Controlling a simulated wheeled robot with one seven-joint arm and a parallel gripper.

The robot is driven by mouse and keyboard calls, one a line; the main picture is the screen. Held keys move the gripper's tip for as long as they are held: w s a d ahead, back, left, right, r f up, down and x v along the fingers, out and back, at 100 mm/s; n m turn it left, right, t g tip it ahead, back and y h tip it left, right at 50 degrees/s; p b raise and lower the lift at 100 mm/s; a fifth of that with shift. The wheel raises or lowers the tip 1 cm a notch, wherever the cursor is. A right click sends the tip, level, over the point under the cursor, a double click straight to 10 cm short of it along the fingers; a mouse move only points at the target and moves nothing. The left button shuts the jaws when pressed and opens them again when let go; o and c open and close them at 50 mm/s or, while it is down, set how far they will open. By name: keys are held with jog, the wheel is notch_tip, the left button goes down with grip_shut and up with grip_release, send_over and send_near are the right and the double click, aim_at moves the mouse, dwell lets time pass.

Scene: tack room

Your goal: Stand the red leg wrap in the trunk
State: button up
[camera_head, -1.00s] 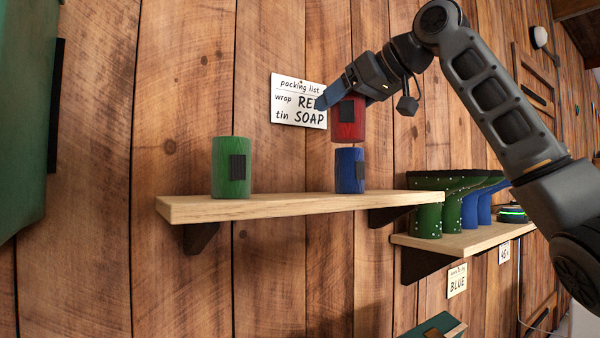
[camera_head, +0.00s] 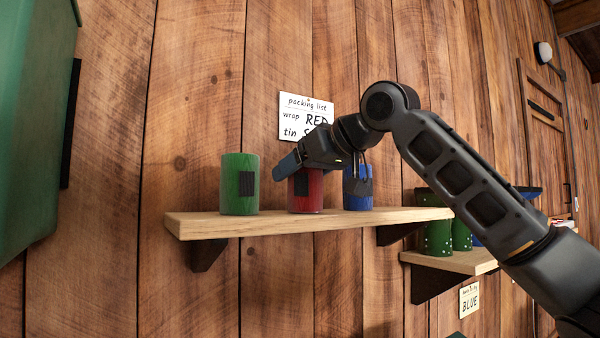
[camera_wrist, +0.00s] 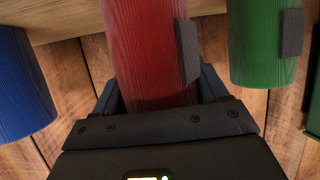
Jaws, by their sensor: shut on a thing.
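The red leg wrap (camera_head: 306,192) is an upright red cylinder with a dark patch, between a green wrap (camera_head: 239,184) and a blue wrap (camera_head: 357,188). My gripper (camera_head: 294,168) is shut on its upper part. Its lower end is level with the wooden shelf (camera_head: 200,225); I cannot tell whether it touches. In the wrist view the red wrap (camera_wrist: 145,50) sits between the fingers, with the blue wrap (camera_wrist: 20,85) at left and the green wrap (camera_wrist: 262,45) at right, both apart from it. No trunk can be made out for certain.
A packing list (camera_head: 302,115) on the plank wall reads "wrap RED"; its tin line is partly hidden by my gripper. A lower shelf (camera_head: 455,262) at right holds green and blue items above a "BLUE" card (camera_head: 469,300). A large green object (camera_head: 30,130) fills the left edge.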

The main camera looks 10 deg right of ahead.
jog(key=shift+f, duration=0.1)
jog(key=o, duration=1.1)
